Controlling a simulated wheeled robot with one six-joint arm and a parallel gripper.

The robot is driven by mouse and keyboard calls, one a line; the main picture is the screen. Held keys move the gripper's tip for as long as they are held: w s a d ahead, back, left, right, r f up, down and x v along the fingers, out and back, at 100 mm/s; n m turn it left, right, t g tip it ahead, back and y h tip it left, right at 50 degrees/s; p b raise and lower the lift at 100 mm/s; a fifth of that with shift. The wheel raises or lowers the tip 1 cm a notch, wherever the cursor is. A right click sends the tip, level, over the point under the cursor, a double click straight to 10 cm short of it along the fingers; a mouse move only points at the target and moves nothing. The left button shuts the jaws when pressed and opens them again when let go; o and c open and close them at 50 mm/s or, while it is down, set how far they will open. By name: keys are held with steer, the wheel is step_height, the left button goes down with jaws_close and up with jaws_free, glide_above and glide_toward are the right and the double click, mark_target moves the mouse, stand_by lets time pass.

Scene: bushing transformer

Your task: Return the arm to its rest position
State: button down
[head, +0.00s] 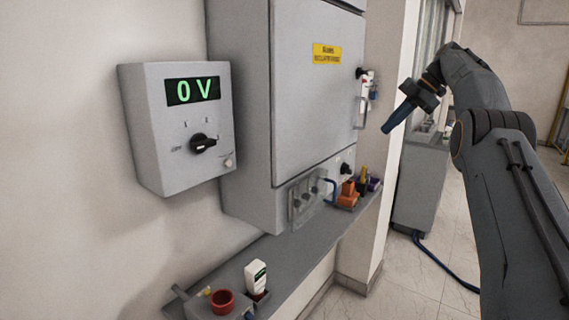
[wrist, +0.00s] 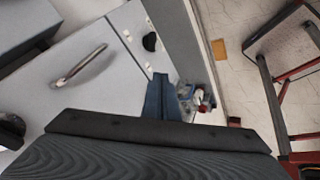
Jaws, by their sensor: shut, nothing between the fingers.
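My gripper (head: 396,121) is in the head view at the right, at the end of my raised, bent arm. Its blue fingers are together and empty, and they point down and left. It hangs in free air to the right of the grey cabinet (head: 315,100), apart from it in the picture. In the wrist view my gripper (wrist: 161,82) shows as blue fingers closed side by side.
A grey meter box (head: 180,150) reading "0 V" with a black knob is on the left wall. A narrow shelf (head: 270,250) below the cabinet holds several small items. A red-and-black frame (wrist: 272,95) stands right in the wrist view. Tiled floor lies beyond.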

steer(key=s+a+f+m+h+b, duration=0.2)
steer(key=s+a+f+m, duration=0.35)
steer(key=f+m, duration=0.2)
steer(key=s+a+f+m+h+b, duration=0.15)
steer(key=s+a+f+m, duration=0.25)
steer(key=s+f+m, duration=0.4)
steer(key=s+a+f+m+h, duration=0.1)
steer(key=s+f, duration=0.4)
steer(key=s, duration=0.5)
steer(key=s+a+f+m+h+b, duration=0.1)
steer(key=s+a+f+m, duration=0.1)
steer(key=s+f, duration=0.4)
steer(key=s+a+f+m+g+h+b, duration=0.1)
steer(key=s+f+m, duration=0.2)
steer(key=s, duration=1)
step_height(320, 180, down, 2)
steer(key=shift+s+a+f, duration=0.25)
steer(key=shift+s+a, duration=0.05)
steer(key=shift+m, duration=0.25)
